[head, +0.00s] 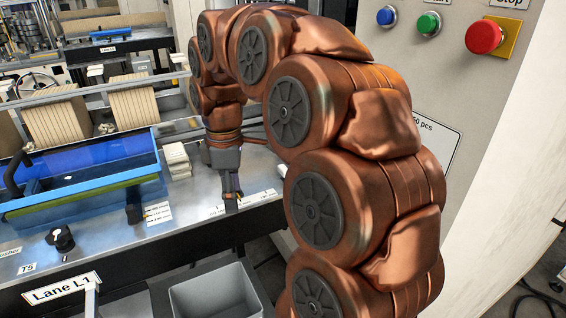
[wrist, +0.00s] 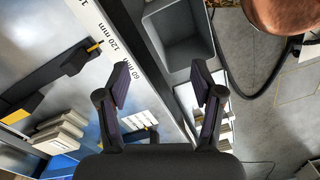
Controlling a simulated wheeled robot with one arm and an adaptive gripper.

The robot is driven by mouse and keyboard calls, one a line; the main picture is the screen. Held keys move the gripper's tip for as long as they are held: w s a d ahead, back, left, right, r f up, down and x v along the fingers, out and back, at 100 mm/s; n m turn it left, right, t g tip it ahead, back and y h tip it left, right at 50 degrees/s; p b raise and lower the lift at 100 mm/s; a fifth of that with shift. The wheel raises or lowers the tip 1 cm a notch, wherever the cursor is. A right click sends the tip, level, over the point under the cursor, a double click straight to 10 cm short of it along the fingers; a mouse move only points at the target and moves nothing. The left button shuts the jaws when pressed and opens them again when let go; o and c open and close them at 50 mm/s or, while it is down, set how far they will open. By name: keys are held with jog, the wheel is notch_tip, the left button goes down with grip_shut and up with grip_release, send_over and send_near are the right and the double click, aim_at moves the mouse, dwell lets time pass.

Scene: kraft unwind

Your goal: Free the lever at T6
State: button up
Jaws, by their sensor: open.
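My gripper (head: 231,200) points down over the front edge of the metal bench, right of the blue tray. In the wrist view its two dark fingers (wrist: 165,84) are spread wide, with nothing between them. No T6 label is readable. A black lever-like part with a yellow end (wrist: 76,66) lies on the bench left of the fingers in the wrist view, apart from them. A second black part with yellow (wrist: 20,108) is farther left. I cannot tell whether either is the T6 lever. In the head view, a black handle (head: 16,170) stands at the blue tray's left end.
The bench front bears a measuring strip (wrist: 122,45). A grey bin (head: 217,292) stands below the edge. The blue tray (head: 88,200), a black knob (head: 61,238), a T5 label (head: 27,268) and stacked pale blocks (head: 177,160) are left. A button cabinet (head: 455,80) rises at right.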

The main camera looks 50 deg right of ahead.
jog(key=w+d+r+n, duration=0.2)
jog(key=w+d, duration=0.2)
jog(key=d, duration=0.6)
jog(key=r+n, duration=0.1)
jog(key=n, duration=0.1)
send_over(283, 168)
jog(key=shift+r+t+p, duration=0.15)
jog(key=shift+t+p, duration=0.15)
jog(key=shift+p, duration=0.15)
jog(key=shift+s+f, duration=0.1)
jog(key=shift+f, duration=0.1)
jog(key=shift+f+p, duration=1.05)
jog(key=shift+f, duration=2.6)
jog(key=shift+c, duration=0.4)
grip_shut()
